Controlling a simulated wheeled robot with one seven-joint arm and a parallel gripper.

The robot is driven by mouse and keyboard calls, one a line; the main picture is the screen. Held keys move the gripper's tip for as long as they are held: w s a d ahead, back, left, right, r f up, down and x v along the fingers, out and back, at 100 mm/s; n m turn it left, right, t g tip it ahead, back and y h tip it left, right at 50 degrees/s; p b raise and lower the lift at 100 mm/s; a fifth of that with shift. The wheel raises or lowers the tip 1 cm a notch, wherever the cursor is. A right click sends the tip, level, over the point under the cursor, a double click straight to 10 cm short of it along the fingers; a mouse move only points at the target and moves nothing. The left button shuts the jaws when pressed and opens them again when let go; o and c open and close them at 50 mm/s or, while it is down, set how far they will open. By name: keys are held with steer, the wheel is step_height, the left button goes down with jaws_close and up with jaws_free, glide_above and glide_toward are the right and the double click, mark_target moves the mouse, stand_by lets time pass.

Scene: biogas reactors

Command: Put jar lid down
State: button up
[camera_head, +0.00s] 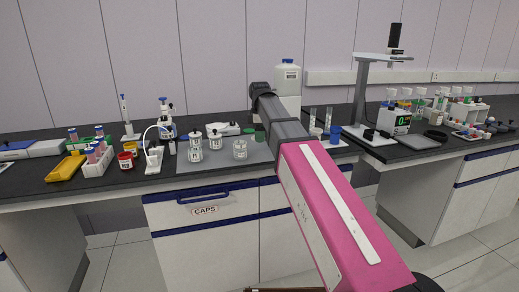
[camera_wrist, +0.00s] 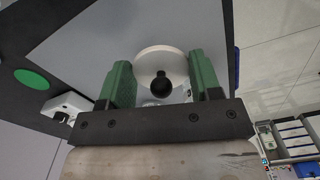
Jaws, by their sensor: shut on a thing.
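In the wrist view, my gripper (camera_wrist: 160,78) has its two green fingers on either side of a round white jar lid (camera_wrist: 161,60) with a black knob (camera_wrist: 160,82). It is shut on this lid, over the grey mat (camera_wrist: 95,38). The lid's lower part is partly hidden, and I cannot tell whether it touches anything below. In the head view, two white lidded jars (camera_head: 195,151) (camera_head: 215,140) stand on the mat, and a clear jar (camera_head: 240,150) without a visible lid stands to their right. My arm hides most of the gripper there.
A green disc (camera_wrist: 32,79) and a small white device (camera_wrist: 64,107) lie left of the gripper in the wrist view. A large white bottle (camera_head: 287,80) stands behind my arm.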

mark_target(260, 153)
steer(key=shift+f, duration=2.95)
steer(key=o, duration=0.9)
steer(key=shift+f, duration=0.1)
step_height(260, 153, up, 12)
steer(key=shift+r, duration=0.1)
